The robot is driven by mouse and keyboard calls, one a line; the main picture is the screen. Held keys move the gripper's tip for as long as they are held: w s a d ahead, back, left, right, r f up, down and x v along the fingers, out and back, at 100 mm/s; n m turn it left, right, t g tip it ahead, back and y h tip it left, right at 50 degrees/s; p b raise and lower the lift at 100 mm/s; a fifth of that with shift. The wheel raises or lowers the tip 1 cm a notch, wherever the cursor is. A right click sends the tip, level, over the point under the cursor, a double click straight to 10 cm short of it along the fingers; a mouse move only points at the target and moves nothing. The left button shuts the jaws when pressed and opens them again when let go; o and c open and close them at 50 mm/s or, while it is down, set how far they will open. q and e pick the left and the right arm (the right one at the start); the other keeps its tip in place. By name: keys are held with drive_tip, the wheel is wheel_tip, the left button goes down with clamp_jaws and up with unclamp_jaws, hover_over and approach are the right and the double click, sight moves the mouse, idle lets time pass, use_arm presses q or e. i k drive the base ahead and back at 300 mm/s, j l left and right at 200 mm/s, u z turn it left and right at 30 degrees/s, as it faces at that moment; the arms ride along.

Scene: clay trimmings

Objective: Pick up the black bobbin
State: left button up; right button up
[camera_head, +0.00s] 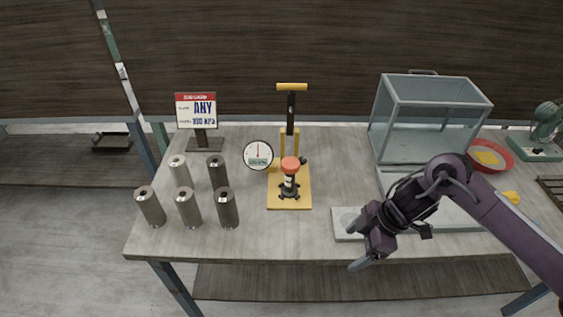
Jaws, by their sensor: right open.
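Several upright cylinders with holes in their tops stand at the left of the table. They range from light grey to dark grey-brown. The darkest look to be the back right one (217,172) and the front right one (228,208); I cannot tell for sure which, if any, is the black bobbin. My right gripper (357,244) is open and empty at the table's front right, over the edge of a pale slab (455,218), well to the right of the cylinders. My left gripper is not in view.
A yellow-based press (290,200) with an orange-topped piece and a round gauge (258,155) stands mid-table. A sign (196,110) stands behind the cylinders. A glass box (425,120), a red bowl (490,157) and a green fan (543,130) are at right. The front middle is clear.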

sight(290, 164)
drive_tip(key=i+j, duration=0.35)
drive_tip(key=i, duration=0.15)
drive_tip(key=i+j, duration=0.35)
drive_tip(key=i+l, duration=0.05)
drive_tip(key=i, duration=0.05)
